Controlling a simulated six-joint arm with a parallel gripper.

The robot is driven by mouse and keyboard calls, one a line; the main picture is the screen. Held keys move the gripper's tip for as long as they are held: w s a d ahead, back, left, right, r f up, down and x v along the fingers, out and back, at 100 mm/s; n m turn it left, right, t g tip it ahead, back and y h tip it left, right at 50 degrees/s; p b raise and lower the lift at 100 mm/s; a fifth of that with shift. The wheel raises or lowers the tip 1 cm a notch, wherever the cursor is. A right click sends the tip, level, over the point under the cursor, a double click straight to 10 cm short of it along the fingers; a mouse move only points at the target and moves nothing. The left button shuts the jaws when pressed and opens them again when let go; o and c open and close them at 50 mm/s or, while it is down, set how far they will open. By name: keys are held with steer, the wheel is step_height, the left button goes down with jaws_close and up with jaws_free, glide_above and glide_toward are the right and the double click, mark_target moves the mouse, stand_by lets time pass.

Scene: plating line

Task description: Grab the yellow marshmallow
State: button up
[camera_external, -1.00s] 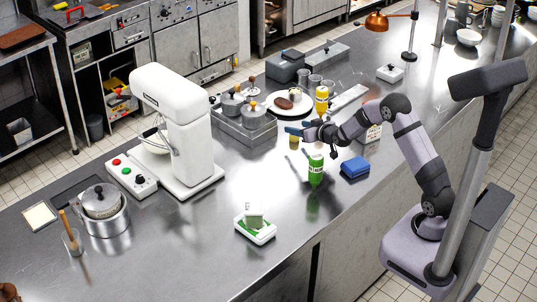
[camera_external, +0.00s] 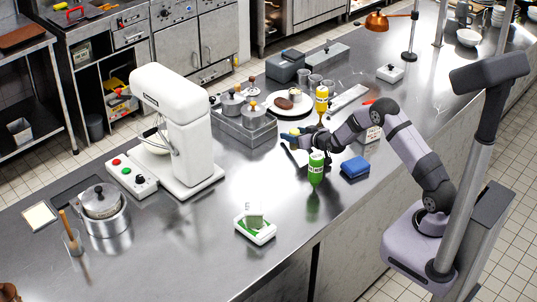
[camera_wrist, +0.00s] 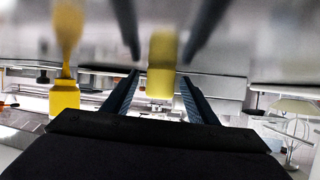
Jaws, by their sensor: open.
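The yellow marshmallow (camera_wrist: 160,84) is a small, pale yellow upright piece on the shiny counter. It lies between the two dark blue fingers of my gripper (camera_wrist: 160,76) in the wrist view, with gaps visible at both sides. In the external view the marshmallow (camera_external: 294,131) shows as a small yellow patch by the fingertips, partly hidden by them. My gripper (camera_external: 291,137) is open and low over the counter there.
A green bottle (camera_external: 316,169) stands close in front of my gripper. A yellow bottle (camera_external: 321,102) and a white plate (camera_external: 305,107) with food stand behind it. A blue block (camera_external: 355,167) is to the right. A metal rack with pots (camera_external: 240,128) is to the left.

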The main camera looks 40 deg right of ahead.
mark_target(295, 131)
steer(key=c, duration=0.7)
steer(key=shift+c, duration=0.2)
steer(key=shift+r+b, duration=1.4)
steer(key=shift+r, duration=3.6)
